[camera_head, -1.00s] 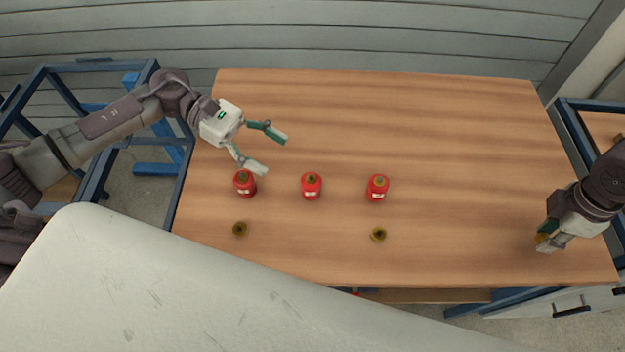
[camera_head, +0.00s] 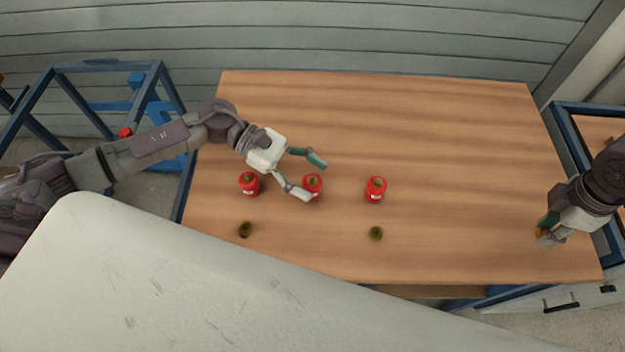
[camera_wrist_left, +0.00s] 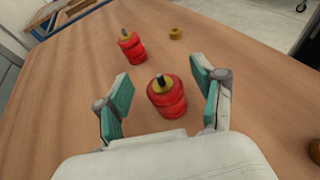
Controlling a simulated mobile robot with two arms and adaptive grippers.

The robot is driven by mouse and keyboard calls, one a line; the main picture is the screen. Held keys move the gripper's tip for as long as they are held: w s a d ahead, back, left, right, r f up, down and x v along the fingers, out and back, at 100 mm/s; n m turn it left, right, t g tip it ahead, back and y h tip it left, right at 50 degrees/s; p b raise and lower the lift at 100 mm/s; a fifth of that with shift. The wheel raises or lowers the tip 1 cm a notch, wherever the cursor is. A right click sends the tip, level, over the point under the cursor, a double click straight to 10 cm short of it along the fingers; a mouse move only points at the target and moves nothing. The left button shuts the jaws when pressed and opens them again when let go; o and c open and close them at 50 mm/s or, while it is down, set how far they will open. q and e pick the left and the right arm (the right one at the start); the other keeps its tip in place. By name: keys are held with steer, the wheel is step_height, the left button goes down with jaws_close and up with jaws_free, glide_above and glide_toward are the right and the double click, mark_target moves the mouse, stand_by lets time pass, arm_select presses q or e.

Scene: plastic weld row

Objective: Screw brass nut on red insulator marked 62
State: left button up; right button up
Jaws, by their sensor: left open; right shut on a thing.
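Three red insulators stand upright in a row on the table: left (camera_head: 249,184), middle (camera_head: 312,180) and right (camera_head: 375,189). Their markings are too small to read. My left gripper (camera_head: 311,178) is open, its fingers around the middle insulator. In the left wrist view the middle insulator (camera_wrist_left: 166,98) is between the open fingers (camera_wrist_left: 165,95), apart from both, with a stud on top. The right insulator (camera_wrist_left: 132,48) stands beyond. Brass nuts lie before the left (camera_head: 245,230) and right (camera_head: 376,233) insulators. My right gripper (camera_head: 545,231) is shut on a brass nut (camera_head: 541,233), mostly hidden.
The wooden table (camera_head: 450,150) is clear at the back and between the right insulator and my right gripper. A blue frame (camera_head: 100,68) stands beyond the left edge, another (camera_head: 575,130) at the right. A wall lies behind.

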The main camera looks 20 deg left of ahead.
mark_target(315, 186)
arm_select(q)
steer(key=shift+d+f, duration=0.15)
steer(key=shift+d, duration=0.25)
arm_select(e)
steer(key=shift+r, duration=0.15)
arm_select(q)
steer(key=c, duration=1.3)
steer(key=shift+a+r, duration=0.1)
steer(key=shift+r, duration=0.4)
arm_select(e)
steer(key=shift+f, duration=0.2)
arm_select(q)
steer(key=r, duration=0.2)
steer(key=s+d+r+b, duration=0.1)
steer(key=shift+s+r, duration=0.1)
steer(key=shift+r, duration=0.25)
arm_select(e)
steer(key=shift+f, duration=0.4)
steer(key=shift+f+b, duration=0.4)
steer(key=shift+b, duration=0.1)
arm_select(q)
steer(key=s+d+r, duration=0.6)
steer(key=s, duration=0.2)
steer(key=shift+s+r, duration=0.15)
